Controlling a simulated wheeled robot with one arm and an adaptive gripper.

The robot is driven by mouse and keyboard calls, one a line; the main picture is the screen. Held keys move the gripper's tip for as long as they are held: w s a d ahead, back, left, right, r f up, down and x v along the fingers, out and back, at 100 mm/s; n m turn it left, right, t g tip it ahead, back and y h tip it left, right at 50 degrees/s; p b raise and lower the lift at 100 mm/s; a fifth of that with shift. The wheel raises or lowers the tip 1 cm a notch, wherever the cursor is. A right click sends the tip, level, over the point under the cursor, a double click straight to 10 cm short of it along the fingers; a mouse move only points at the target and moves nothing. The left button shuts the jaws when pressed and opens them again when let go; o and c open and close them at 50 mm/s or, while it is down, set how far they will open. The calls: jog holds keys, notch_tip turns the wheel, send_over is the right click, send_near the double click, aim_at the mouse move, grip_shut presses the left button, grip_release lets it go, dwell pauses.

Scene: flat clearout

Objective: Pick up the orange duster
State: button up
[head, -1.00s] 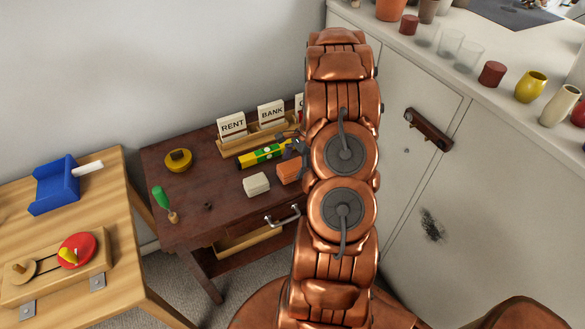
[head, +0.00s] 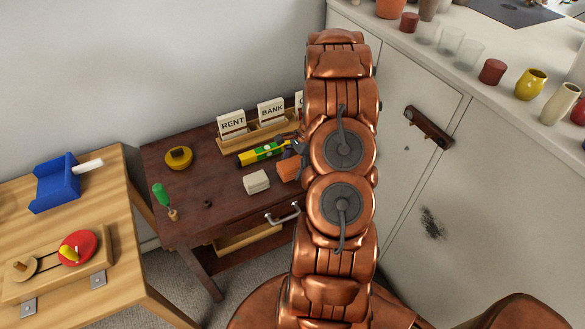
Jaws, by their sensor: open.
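The orange duster (head: 288,170) is a small block on the dark wooden desk, next to a pale cream block. Its right part is hidden behind my arm. My gripper (head: 292,147) shows only in part, as dark fingers just left of my copper arm. It is close to the far side of the duster and the end of the green and yellow level. It is open, and the duster is not seen between its fingers. Whether it touches the duster cannot be told.
The cream block (head: 256,182) lies just left of the duster. The green and yellow level (head: 262,154) and a wooden card rack (head: 240,141) are behind. A yellow round item (head: 178,158) and green-handled tool (head: 162,197) lie left. A white cabinet (head: 410,190) stands right.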

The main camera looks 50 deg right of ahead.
aim_at(289, 164)
jog(key=c, duration=1.2)
jog(key=shift+c, duration=0.2)
jog(key=shift+r+b, duration=0.35)
jog(key=shift+r, duration=0.65)
notch_tip(289, 164, up, 2)
jog(key=shift+b, duration=0.3)
jog(key=s+a+b, duration=0.1)
jog(key=s, duration=0.7)
jog(key=s+a+r+b, duration=0.1)
jog(key=s+a+b, duration=0.1)
jog(key=s, duration=0.5)
jog(key=shift+s+a+r, duration=0.2)
jog(key=shift+s+r, duration=0.05)
jog(key=shift+s, duration=0.1)
